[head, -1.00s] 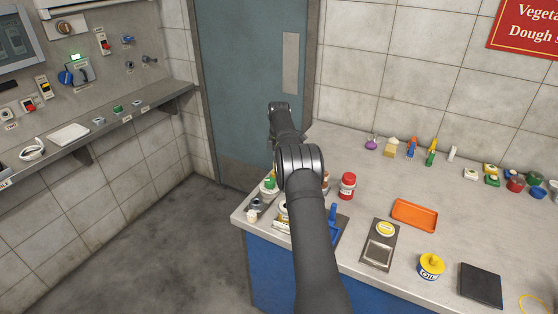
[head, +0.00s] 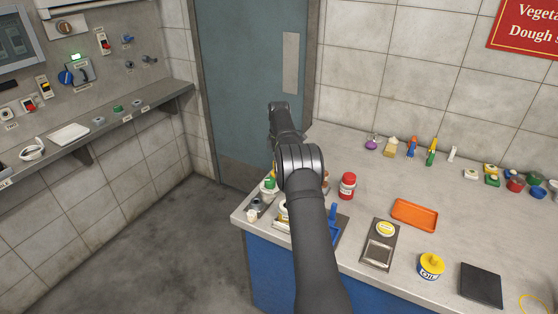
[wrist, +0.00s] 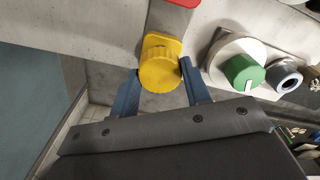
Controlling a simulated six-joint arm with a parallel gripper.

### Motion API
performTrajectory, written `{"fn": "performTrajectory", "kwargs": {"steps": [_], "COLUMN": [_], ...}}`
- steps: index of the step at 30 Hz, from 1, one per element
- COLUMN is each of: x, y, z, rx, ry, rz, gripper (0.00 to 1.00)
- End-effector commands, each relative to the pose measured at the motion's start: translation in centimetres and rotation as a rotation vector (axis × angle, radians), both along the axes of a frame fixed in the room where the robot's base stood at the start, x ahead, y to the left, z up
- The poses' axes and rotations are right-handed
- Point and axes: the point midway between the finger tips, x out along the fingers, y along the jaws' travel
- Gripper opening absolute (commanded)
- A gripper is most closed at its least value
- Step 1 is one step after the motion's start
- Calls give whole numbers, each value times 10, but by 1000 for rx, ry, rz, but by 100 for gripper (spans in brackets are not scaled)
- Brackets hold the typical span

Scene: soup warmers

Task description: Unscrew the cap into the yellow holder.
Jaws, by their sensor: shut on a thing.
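In the wrist view, a yellow ribbed round cap (wrist: 158,71) sits between the two blue fingers of my gripper (wrist: 157,77). The gripper is shut on its sides. A yellow piece with rounded corners (wrist: 160,40) shows just behind the cap, and I cannot tell whether it is the yellow holder or part of the same body. A red part (wrist: 181,2) shows at the top edge, beyond the yellow piece. In the head view my arm hides the gripper and the cap.
A green knob on a white dial (wrist: 241,72) and a grey ring fitting (wrist: 286,78) are close to the right finger.

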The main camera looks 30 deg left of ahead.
Motion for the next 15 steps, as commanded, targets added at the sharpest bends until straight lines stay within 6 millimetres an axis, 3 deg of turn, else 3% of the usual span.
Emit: {"fn": "performTrajectory", "kwargs": {"steps": [15], "x": [0], "y": [0], "z": [-12], "rx": [-1], "ry": [1], "rz": [0], "gripper": [14]}}
